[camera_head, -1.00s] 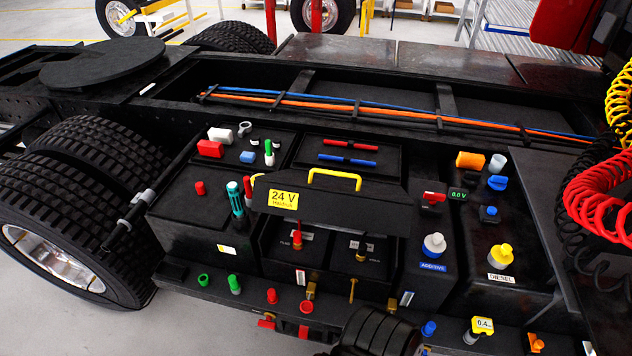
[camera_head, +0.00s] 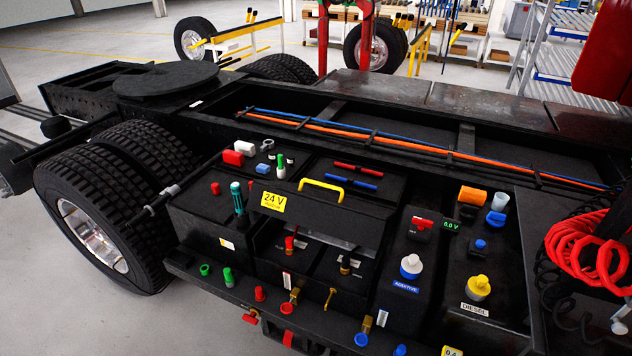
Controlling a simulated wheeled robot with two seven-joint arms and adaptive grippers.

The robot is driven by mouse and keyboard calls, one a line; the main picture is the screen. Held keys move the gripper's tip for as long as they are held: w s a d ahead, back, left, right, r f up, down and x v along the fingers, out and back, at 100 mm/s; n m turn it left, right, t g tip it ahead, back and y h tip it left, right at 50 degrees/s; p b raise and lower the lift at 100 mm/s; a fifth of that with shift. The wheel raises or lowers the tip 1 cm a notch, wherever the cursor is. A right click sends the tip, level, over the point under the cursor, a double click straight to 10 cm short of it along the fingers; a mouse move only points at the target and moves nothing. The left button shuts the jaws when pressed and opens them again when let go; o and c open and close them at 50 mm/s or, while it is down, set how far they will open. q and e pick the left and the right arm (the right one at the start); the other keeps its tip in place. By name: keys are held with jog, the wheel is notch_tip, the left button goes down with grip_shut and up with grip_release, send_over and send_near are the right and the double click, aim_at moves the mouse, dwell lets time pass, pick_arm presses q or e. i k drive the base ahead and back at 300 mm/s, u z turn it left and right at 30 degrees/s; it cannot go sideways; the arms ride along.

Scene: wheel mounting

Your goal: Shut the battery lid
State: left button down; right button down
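The battery lid (camera_head: 335,222) is a black panel with a yellow handle (camera_head: 321,188) and a yellow 24 V label (camera_head: 273,201). It stands raised and tilted over the battery box, so it is open. Below its front edge the batteries (camera_head: 275,258) show, with a red-capped terminal (camera_head: 290,245) and a darker terminal (camera_head: 345,264). The lid's hinge is hidden. Neither gripper can be made out in the head view.
A teal tool (camera_head: 238,197) stands left of the lid. Right of it are the white additive cap (camera_head: 411,266), yellow diesel cap (camera_head: 478,288) and red switch (camera_head: 422,223). Red coiled hoses (camera_head: 585,250) hang at the right. A wheel (camera_head: 105,215) is at the left.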

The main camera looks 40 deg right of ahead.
aim_at(336, 221)
jog(key=z, duration=1.7)
